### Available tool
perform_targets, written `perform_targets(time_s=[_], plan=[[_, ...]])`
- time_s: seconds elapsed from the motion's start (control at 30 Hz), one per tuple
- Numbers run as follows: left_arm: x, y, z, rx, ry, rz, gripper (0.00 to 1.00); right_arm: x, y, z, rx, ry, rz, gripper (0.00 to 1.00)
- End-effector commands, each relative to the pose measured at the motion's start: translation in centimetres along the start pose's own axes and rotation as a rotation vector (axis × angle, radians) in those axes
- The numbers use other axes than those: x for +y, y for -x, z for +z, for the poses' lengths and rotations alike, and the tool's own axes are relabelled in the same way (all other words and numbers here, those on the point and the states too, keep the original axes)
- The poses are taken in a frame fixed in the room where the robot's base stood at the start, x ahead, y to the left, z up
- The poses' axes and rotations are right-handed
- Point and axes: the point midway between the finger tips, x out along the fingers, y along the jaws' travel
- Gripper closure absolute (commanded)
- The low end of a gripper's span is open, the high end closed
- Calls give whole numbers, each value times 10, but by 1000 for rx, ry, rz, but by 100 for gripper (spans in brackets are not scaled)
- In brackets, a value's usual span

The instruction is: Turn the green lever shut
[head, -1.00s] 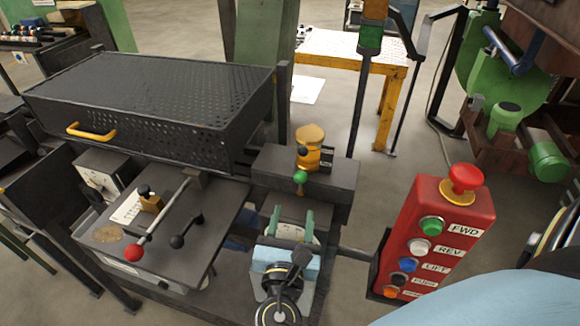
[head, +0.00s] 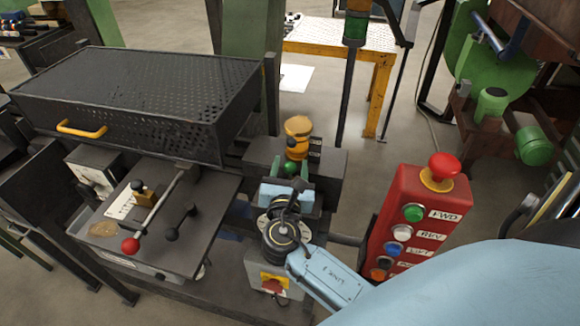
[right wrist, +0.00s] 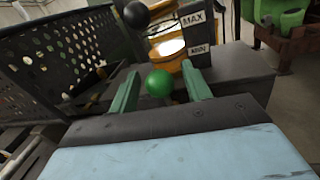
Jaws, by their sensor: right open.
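The green lever's round knob (head: 290,168) is in front of a yellow valve body (head: 298,132) on a dark block. In the right wrist view the green knob (right wrist: 159,83) sits between the two green fingers of my right gripper (right wrist: 161,78). The fingers are open, with a gap visible on each side of the knob. In the head view my right gripper (head: 289,171) reaches in from the lower right, and its pale blue body is just in front of the lever. The lever's stem is hidden behind the knob. My left gripper is not in view.
A black ball knob (right wrist: 136,14) and MAX and MIN labels (right wrist: 196,32) are beside the valve. A red button box (head: 412,225) stands to the right. A perforated black box (head: 150,90) and a panel with a red-knobbed lever (head: 131,245) are at left.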

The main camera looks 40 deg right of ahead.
Motion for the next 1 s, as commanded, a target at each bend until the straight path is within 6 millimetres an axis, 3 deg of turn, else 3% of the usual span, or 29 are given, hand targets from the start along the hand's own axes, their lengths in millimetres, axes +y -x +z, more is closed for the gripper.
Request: perform_targets(time_s=[0.07, 0.43, 0.67, 1.0], plan=[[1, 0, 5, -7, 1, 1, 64, 0, 0, 0, 0, 0, 0, 53], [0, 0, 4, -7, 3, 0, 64, 0, 0, 0, 0, 0, 0, 100], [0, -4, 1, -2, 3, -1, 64, -2, 1, -1, -5, -30, 0, 100], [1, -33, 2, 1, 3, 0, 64, -20, 4, -4, -56, -328, 5, 100]])
